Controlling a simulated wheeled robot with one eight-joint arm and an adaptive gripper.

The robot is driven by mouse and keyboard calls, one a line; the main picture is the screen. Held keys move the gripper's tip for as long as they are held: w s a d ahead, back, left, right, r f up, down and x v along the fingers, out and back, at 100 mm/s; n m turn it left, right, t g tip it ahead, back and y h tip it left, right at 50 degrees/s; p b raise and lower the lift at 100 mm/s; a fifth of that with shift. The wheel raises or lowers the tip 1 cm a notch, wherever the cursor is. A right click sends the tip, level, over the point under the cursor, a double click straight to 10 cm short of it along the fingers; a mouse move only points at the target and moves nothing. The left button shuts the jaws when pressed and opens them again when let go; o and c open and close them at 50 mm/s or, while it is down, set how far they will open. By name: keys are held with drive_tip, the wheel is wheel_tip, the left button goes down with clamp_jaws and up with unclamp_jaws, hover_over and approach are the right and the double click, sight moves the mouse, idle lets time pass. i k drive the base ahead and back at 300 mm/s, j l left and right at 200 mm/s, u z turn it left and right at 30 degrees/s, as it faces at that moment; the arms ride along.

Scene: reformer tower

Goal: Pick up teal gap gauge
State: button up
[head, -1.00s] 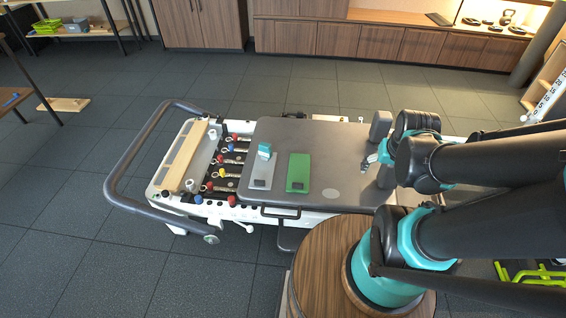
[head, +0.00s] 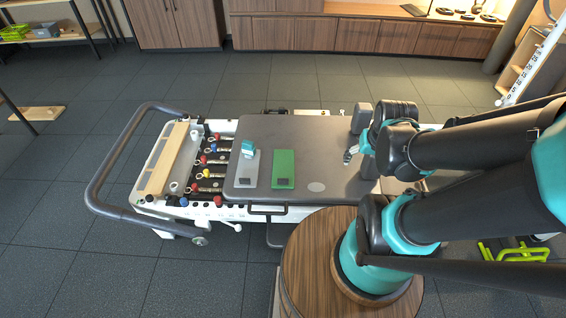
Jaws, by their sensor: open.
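A small teal block with a pale side, which looks like the teal gap gauge (head: 248,148), sits at the far end of a light grey plate (head: 244,168) on the dark reformer carriage. A green plate (head: 283,168) lies just to its right, apart from it. My gripper (head: 348,156) is over the right part of the carriage, to the right of both plates. It is open and empty, well apart from the teal block. Its fingers look small here, and their height above the carriage is hard to tell.
The carriage (head: 318,150) is clear between the green plate and my gripper. A grey shoulder block (head: 361,117) stands behind my gripper. Springs with coloured knobs (head: 208,172) and a wooden bar (head: 166,158) lie to the left, inside a curved grey handrail (head: 108,168).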

sight(249, 150)
drive_tip(key=j+u, duration=0.15)
drive_tip(key=u, duration=0.2)
drive_tip(key=j+u, duration=0.2)
drive_tip(key=u, duration=0.15)
